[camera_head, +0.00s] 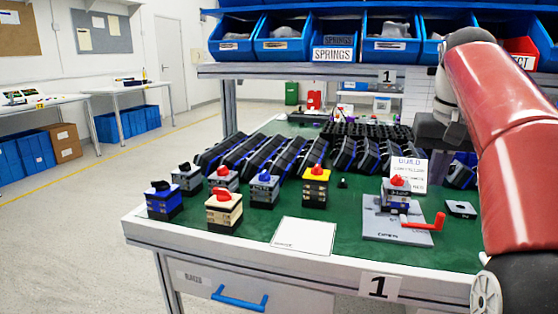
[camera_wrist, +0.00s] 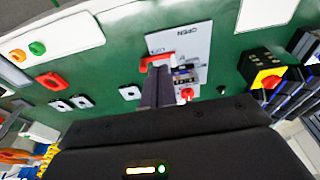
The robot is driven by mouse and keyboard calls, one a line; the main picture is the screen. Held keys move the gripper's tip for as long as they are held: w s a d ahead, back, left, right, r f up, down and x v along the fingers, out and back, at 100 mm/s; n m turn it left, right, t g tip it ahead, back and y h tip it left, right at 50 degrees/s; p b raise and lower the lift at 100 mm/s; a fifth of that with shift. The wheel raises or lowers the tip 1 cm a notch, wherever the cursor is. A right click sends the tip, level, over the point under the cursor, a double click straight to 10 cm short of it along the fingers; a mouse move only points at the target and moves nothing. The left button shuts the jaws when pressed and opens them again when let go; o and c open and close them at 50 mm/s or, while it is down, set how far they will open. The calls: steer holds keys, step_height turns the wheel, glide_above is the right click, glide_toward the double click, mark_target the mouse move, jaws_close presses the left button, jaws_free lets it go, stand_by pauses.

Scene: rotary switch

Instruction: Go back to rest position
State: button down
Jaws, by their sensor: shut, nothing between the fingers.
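My gripper (camera_wrist: 157,76) is shut and empty, with its fingers pointing down over the fixture in the wrist view. The grey fixture plate (camera_head: 378,230) lies on the green bench top at the right of the head view, and also shows in the wrist view (camera_wrist: 192,40). A rotary switch with a red knob (camera_head: 397,184) sits upright in it. The fixture's red lever (camera_head: 424,223) points right in the head view. In the wrist view the lever (camera_wrist: 155,61) is just beyond the fingertips, which partly hide it; I cannot tell whether they touch.
Several assembled switches, such as a cream one (camera_head: 224,212), stand at left and middle of the bench. Rows of black bins (camera_head: 245,155) stand behind. A white sheet (camera_head: 304,236) lies in front. Blue bins (camera_head: 333,38) line the shelf above.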

steer(key=s+a+f+n+t, duration=0.1)
steer(key=s+a+f, duration=0.5)
steer(key=s+f, duration=0.3)
steer(key=s+a+f+n+t, duration=0.2)
steer(key=s+a+f, duration=0.5)
steer(key=s+f, duration=0.3)
step_height(320, 180, down, 4)
steer(key=shift+s+a+f+y, duration=0.15)
steer(key=shift+a+f+y, duration=0.1)
steer(key=shift+y, duration=0.05)
